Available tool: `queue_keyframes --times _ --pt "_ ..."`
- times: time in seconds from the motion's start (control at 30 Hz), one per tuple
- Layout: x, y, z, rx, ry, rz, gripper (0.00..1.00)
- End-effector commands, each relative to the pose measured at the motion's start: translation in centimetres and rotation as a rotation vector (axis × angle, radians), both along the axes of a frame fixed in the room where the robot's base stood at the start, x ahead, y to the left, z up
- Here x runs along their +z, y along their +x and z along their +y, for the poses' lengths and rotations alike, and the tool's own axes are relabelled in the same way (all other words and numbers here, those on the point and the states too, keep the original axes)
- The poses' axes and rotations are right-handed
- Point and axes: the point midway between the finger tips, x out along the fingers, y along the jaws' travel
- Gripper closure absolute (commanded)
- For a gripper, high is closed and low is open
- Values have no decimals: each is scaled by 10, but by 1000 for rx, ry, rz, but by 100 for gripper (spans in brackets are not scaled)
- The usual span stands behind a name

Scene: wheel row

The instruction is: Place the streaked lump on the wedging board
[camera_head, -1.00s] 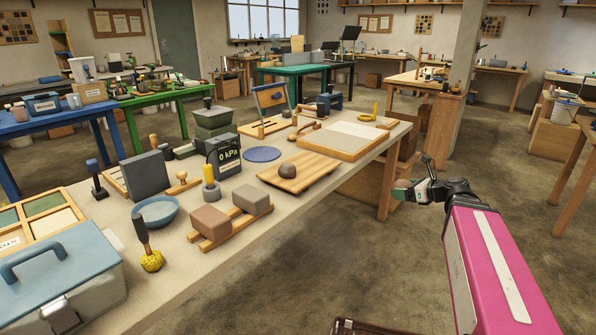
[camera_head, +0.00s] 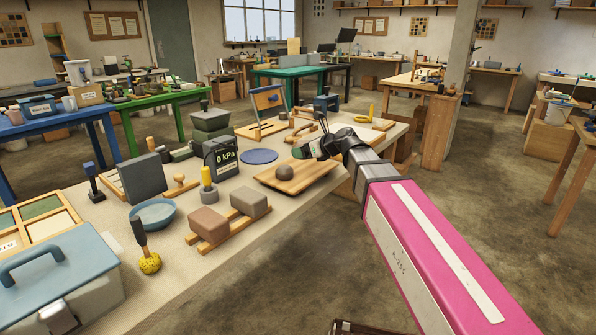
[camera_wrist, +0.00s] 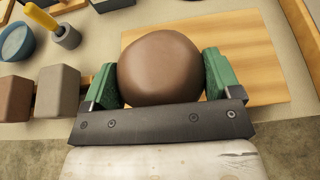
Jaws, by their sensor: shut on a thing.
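The streaked lump (camera_head: 290,175) is a rounded brown ball of clay. In the wrist view the lump (camera_wrist: 160,68) sits between the green fingers of my gripper (camera_wrist: 160,80), which is shut on it. Few streaks can be made out. A plain wooden plank (camera_wrist: 245,55) lies beneath it; whether the lump touches the plank is unclear. In the head view my gripper (camera_head: 301,153) is over the plank (camera_head: 312,180). The pale-topped framed board (camera_head: 362,131), which looks like the wedging board, lies behind, partly hidden by my gripper.
Two clay blocks on wooden rails (camera_head: 230,212) stand left of the plank. A blue disc (camera_head: 259,156) lies behind the plank.

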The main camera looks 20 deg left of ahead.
Motion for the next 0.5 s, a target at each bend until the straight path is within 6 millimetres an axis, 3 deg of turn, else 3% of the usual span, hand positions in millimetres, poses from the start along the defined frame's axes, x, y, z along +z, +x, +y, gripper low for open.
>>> queue_keyframes --times 0.1,0.27,0.37,0.5 --pt "11 -7 27 13 1 0 61" --pt "17 -12 42 19 1 0 61" --pt "13 -3 44 18 0 1 61" --pt "-2 23 41 18 0 2 61"
